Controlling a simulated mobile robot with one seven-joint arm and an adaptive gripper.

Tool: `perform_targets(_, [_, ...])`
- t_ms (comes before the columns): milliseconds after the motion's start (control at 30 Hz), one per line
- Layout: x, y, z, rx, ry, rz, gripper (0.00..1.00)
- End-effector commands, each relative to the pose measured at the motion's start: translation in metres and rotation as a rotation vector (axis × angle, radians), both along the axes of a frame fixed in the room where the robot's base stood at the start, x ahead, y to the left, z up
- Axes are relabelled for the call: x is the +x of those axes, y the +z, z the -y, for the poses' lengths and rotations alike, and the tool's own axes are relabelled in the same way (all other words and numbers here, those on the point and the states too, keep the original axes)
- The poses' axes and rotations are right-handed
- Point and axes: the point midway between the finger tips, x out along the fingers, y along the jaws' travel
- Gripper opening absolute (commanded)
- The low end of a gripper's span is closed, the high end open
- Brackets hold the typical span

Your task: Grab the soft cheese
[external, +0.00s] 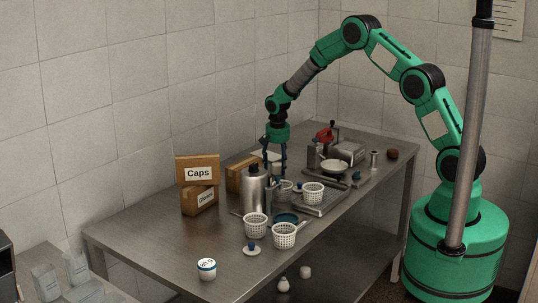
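My gripper (275,165) points down over the back half of the metal table, behind and right of a steel canister. Its two dark fingers look spread apart, with nothing visible between them. A small white tub (207,270) with a blue-rimmed top stands upright near the table's front left, well apart from my gripper; its marking is too small to read. I cannot tell whether it is the soft cheese. White perforated baskets stand at the table's middle, one at the front (285,236), one to its left (255,226) and one on a tray (313,193); their contents are unclear.
The steel canister (252,194) stands close to my gripper. Cardboard boxes, one marked Caps (198,173), are at the back left. A metal tray (325,207), a white bowl (333,166) and metal equipment (345,151) crowd the right. The table's left end is clear.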

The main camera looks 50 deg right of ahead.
Motion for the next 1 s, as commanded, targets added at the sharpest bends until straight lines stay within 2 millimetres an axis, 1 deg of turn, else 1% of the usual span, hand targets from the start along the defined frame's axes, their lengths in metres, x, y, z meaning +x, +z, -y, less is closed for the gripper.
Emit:
perform_targets(33, [0.0, 0.0, 0.0, 0.0, 0.0, 0.0, 0.5])
perform_targets(100, [0.0, 0.0, 0.0, 0.0, 0.0, 0.0, 0.36])
perform_targets(167, [0.0, 0.0, 0.0, 0.0, 0.0, 0.0, 0.24])
perform_targets(200, [0.0, 0.0, 0.0, 0.0, 0.0, 0.0, 0.16])
perform_targets(667, [0.0, 0.003, 0.0, 0.0, 0.0, 0.0, 0.15])
perform_targets(867, [0.001, 0.017, 0.0, -0.001, 0.0, 0.003, 0.15])
perform_targets(1000, [0.001, 0.035, 0.0, -0.001, 0.0, 0.002, 0.15])
